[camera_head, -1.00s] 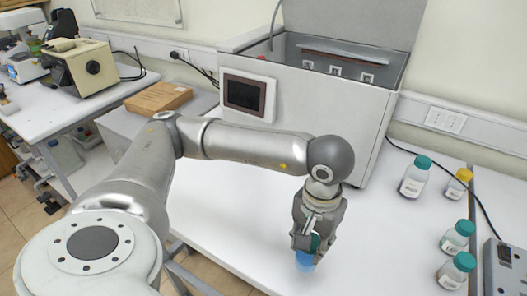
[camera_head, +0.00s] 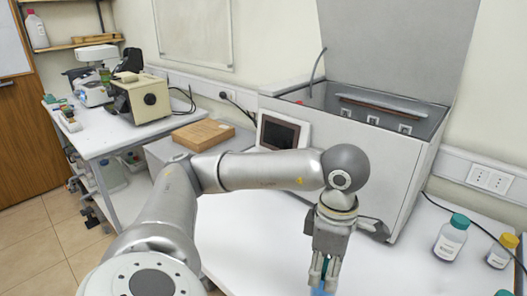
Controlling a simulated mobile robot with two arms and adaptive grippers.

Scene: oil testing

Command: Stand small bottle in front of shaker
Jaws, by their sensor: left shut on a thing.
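My left gripper (camera_head: 323,272) points down at the bottom of the head view. It is shut on a small bottle (camera_head: 321,291), of which only a little blue shows below and between the fingers. The rest of the bottle is hidden by the fingers or cut off by the picture edge. The shaker (camera_head: 352,164) is the large white-grey box with its lid raised and a dark screen on its front left. The gripper and bottle are on the near side of the shaker, apart from its front wall. My right gripper is not in view.
A teal-capped bottle (camera_head: 451,238) and a yellow-capped bottle (camera_head: 501,251) stand on the white bench (camera_head: 245,240) at right. Another teal cap (camera_head: 503,293) is cut off below. A wooden box (camera_head: 203,135) lies left of the shaker. The bench before the shaker looks clear.

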